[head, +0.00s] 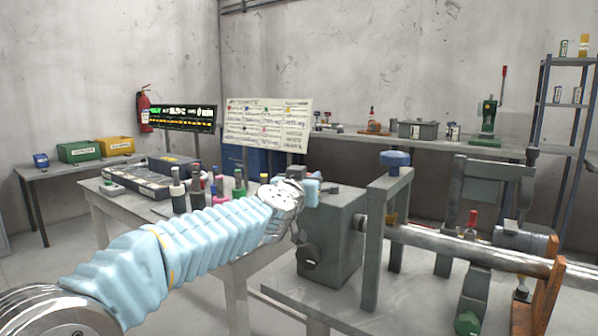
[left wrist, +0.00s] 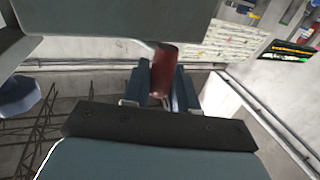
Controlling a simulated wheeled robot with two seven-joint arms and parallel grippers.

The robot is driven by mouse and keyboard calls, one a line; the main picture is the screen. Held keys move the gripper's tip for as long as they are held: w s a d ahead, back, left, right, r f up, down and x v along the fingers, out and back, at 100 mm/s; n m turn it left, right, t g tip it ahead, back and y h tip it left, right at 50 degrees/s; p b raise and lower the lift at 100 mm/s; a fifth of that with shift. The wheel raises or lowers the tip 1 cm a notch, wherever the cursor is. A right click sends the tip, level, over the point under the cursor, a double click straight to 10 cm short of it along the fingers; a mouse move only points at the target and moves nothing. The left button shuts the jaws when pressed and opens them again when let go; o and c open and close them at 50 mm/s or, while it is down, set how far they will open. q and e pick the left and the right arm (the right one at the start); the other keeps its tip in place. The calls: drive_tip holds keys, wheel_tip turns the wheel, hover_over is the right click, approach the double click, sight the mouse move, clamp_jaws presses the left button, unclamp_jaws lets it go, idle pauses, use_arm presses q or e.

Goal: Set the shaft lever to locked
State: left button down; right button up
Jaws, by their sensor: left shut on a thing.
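My left arm reaches in from the left in the head view, and its left gripper (head: 305,186) is at the upper left of the grey gearbox housing (head: 336,240). In the left wrist view the left gripper (left wrist: 165,88) is shut on a dark red lever grip (left wrist: 164,68). The grip sits between the two blue-grey fingers, just under a grey machine body (left wrist: 120,18). In the head view the gripper and arm hide this lever, and its angle and any lock marking cannot be told. My right gripper is not in view.
Right of the housing are a grey frame with a blue knob (head: 395,158), a long steel shaft (head: 480,255) and another red-handled part (head: 473,220). A side table with bottles (head: 178,190) stands behind my arm. A whiteboard (head: 268,124) is beyond.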

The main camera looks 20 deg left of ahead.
use_arm(q)
drive_tip(key=n+y, duration=0.1)
drive_tip(key=d+y, duration=0.1)
drive_tip(key=s+n+y, duration=0.1)
drive_tip(key=y, duration=0.1)
drive_tip(key=shift+d+n, duration=0.25)
drive_tip(key=shift+n, duration=0.05)
drive_tip(key=shift+s+d+n+g+y, duration=0.15)
drive_tip(key=shift+d+n+g+y, duration=0.1)
drive_tip(key=shift+n+y, duration=0.4)
drive_tip(key=shift+s+d+n+g+y, duration=0.1)
drive_tip(key=shift+d+n+g+y, duration=0.2)
drive_tip(key=shift+y, duration=0.6)
drive_tip(key=shift+s+d+n+g+y, duration=0.15)
drive_tip(key=shift+n+g+y, duration=0.1)
drive_tip(key=shift+n+y, duration=0.4)
drive_tip(key=c, duration=1)
unclamp_jaws()
drive_tip(key=shift+s, duration=0.1)
drive_tip(key=b+v, duration=0.1)
drive_tip(key=v, duration=1.2)
drive_tip(key=shift+s+d, duration=0.25)
drive_tip(key=shift+d, duration=0.1)
